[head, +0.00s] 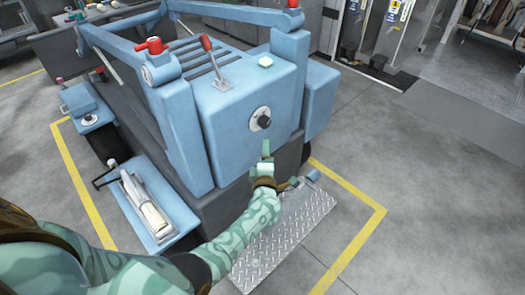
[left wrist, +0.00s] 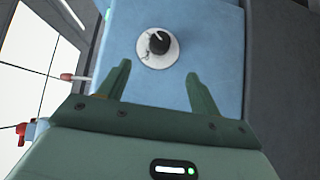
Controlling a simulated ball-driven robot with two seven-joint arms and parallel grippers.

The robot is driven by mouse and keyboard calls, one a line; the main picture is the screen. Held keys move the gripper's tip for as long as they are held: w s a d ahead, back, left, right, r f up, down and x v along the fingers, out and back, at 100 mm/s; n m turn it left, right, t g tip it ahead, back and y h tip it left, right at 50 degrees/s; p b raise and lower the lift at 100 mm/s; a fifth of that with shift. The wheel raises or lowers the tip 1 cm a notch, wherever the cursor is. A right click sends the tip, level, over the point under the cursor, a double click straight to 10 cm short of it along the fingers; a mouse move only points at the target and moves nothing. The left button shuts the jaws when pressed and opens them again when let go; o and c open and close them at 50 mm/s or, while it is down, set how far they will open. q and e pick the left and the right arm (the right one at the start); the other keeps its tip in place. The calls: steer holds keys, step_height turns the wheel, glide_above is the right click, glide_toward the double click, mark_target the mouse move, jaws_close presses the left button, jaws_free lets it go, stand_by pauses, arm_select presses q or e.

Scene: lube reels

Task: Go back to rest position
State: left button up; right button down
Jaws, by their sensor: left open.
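My left arm reaches in from the lower left of the head view, and its gripper (head: 266,150) is in front of the blue machine (head: 240,105). In the left wrist view the left gripper (left wrist: 158,80) has its two green fingers apart with nothing between them. A black knob on a round white dial (head: 260,119) is on the machine's front face. The same dial (left wrist: 157,48) shows just beyond the fingertips, and they look apart from it. My right gripper is not in view.
A diamond-plate step (head: 290,225) lies at the machine's base, below my left arm. A blue side tray (head: 165,205) is at the left. Red-topped levers (head: 207,45) rise from the machine's top. Yellow lines (head: 365,230) mark the floor, which is clear at the right.

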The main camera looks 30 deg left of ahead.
arm_select(q)
steer(key=shift+s+d+f, duration=0.1)
steer(key=shift+s+d, duration=0.1)
steer(key=shift+s, duration=0.15)
steer(key=s+d+f+m+g+h, duration=0.1)
steer(key=s+d+f+m+h, duration=0.25)
steer(key=f+m, duration=0.3)
steer(key=s+d+f+m+g+h, duration=0.2)
steer(key=d+f+m+h, duration=0.2)
steer(key=f+m, duration=0.3)
steer(key=s+f+m+g+h, duration=0.2)
steer(key=s+f+m+g, duration=0.2)
steer(key=s+f+m, duration=0.5)
steer(key=s+a+f+m+g, duration=0.1)
steer(key=s+f, duration=0.3)
steer(key=s, duration=1)
steer(key=s+a+f+m+g+y, duration=0.1)
steer(key=s+a+f+m+g, duration=0.1)
steer(key=s, duration=1.2)
steer(key=s+a+f+m+g, duration=0.1)
steer(key=s+a+f+g, duration=0.2)
steer(key=s, duration=1.1)
step_height(320, 180, down, 3)
steer(key=shift+s+a+f+g+y, duration=0.2)
steer(key=shift+a+g+y, duration=0.2)
steer(key=shift+g, duration=0.8)
